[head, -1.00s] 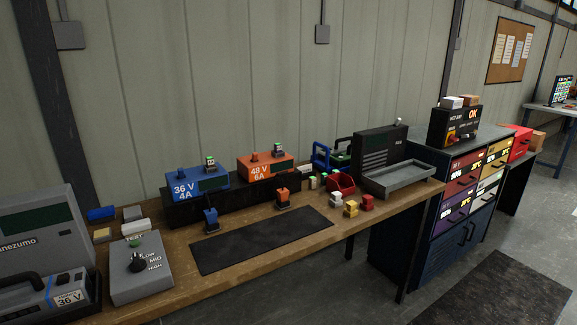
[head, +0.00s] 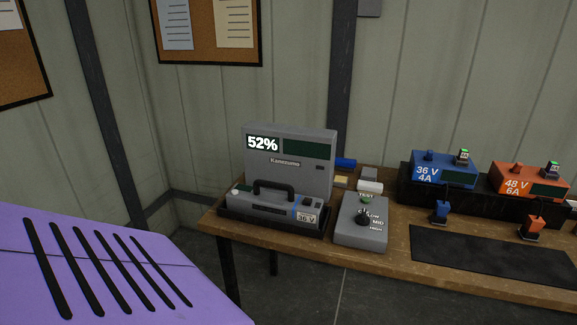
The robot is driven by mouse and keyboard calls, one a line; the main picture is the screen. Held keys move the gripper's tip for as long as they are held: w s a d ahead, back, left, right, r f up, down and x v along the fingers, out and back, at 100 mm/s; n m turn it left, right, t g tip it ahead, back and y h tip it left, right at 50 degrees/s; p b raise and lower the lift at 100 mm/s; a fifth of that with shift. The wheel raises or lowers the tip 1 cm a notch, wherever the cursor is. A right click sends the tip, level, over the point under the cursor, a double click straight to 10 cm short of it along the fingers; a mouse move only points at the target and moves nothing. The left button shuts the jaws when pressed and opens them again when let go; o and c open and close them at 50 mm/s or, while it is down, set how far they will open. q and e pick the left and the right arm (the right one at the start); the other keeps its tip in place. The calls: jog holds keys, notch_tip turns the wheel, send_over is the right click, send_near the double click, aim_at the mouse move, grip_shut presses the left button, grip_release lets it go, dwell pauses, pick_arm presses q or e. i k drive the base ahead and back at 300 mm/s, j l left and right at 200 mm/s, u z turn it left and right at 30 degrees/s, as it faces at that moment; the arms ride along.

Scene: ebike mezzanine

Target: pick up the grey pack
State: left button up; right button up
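The grey pack (head: 262,205), with a black handle on top and a blue-edged "36 V" label at its right end, lies at the left end of the wooden bench. It sits in a black tray (head: 268,231), directly in front of the grey Kanezumo tester (head: 313,162), whose display reads 52%. Neither of my grippers shows in the head view, so nothing is seen touching the pack.
A grey control box (head: 361,227) with a knob stands right of the pack. Blue (head: 444,170) and orange (head: 529,183) chargers and a black mat (head: 490,254) are further right. A purple slotted panel (head: 110,270) fills the lower left.

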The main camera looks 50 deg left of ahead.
aim_at(290, 207)
jog(key=u, duration=1.65)
